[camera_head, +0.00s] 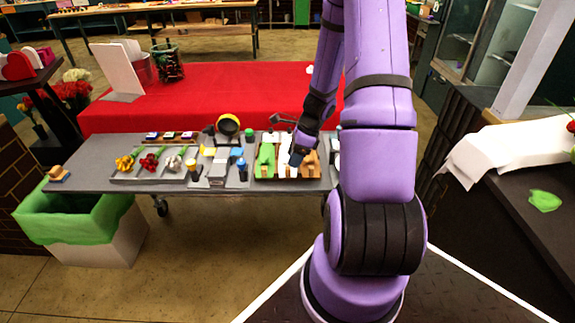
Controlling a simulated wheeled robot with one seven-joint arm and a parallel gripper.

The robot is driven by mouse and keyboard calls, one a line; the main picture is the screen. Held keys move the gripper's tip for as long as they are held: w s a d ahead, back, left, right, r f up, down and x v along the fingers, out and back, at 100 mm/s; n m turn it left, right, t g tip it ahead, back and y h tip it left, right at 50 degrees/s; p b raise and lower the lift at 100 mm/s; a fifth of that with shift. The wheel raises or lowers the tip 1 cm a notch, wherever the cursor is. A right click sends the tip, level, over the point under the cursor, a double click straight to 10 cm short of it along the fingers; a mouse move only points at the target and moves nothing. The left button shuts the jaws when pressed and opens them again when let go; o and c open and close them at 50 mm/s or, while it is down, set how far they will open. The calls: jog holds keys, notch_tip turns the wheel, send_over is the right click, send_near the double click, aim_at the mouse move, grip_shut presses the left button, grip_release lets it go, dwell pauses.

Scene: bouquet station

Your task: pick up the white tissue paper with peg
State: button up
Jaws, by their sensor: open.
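The white tissue paper (284,148) stands in the middle of a low tray on the grey table, between a green sheet (265,158) on its left and a brown sheet (311,160) on its right. Its peg is too small to make out. My gripper (295,160) reaches down from the upper right, at the white paper's right side as seen here. The gripper is open. Whether its fingers are around the paper or just above it I cannot tell. My arm hides part of the table to the right.
The grey table (85,178) also holds a flower tray (120,180), a black and yellow round thing (228,125) and several small pots and tools. A red-covered table (215,90) stands behind. A green-lined bin (75,218) is at the left front.

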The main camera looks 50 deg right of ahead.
aim_at(288, 168)
jog(key=x, duration=0.4)
jog(key=shift+a+f, duration=0.25)
jog(key=shift+a, duration=0.15)
grip_shut()
jog(key=shift+r, duration=0.15)
